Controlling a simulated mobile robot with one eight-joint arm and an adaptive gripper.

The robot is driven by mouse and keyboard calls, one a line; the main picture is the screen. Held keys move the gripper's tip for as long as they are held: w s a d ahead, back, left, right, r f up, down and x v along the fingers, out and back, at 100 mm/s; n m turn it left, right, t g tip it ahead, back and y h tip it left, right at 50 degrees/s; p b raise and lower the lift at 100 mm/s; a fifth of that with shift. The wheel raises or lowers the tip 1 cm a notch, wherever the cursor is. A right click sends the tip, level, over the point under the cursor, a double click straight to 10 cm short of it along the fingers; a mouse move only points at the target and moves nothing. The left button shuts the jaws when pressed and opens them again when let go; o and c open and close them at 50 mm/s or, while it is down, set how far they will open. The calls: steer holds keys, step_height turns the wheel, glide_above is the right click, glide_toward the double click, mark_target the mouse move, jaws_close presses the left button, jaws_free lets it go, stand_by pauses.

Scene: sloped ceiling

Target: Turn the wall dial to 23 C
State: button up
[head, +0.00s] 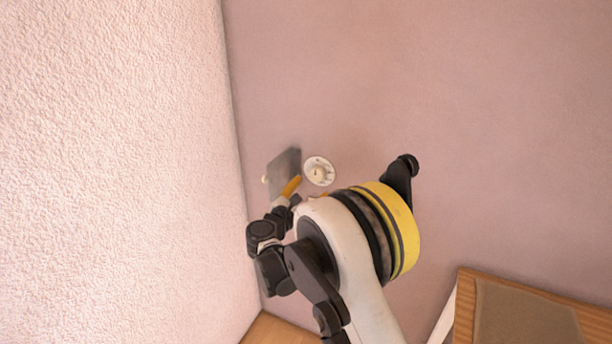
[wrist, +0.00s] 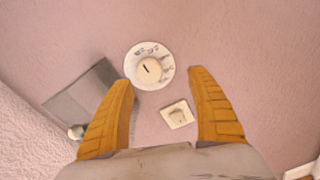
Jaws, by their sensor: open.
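The wall dial (head: 319,171) is a round white disc with a raised cream knob on the pink wall. In the wrist view the dial (wrist: 158,85) shows a short dark line on its knob and dark marks around its rim, too small to read. My gripper (wrist: 162,77) is open, with its two yellow fingers spread wide and nothing between the tips. The dial lies just beyond the fingertips, nearer the left finger; I see no contact. In the head view my gripper (head: 307,190) is just below the dial, partly hidden by my wrist.
A grey metal plate (head: 284,172) with a small pale knob is left of the dial. A small square cream switch (wrist: 177,114) sits below it. A rough white wall (head: 120,170) closes the left side. A wood-framed piece (head: 462,312) stands lower right; the wall above is bare.

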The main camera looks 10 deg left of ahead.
mark_target(315, 177)
steer(key=shift+n+t, duration=0.4)
steer(key=shift+n, duration=0.3)
steer(key=w, duration=0.3)
steer(key=w+b, duration=0.1)
steer(key=w, duration=0.2)
steer(key=w+d+f+b, duration=0.1)
steer(key=w, duration=0.2)
steer(key=shift+w+f, duration=0.1)
steer(key=shift+w, duration=0.25)
steer(key=c, duration=1.2)
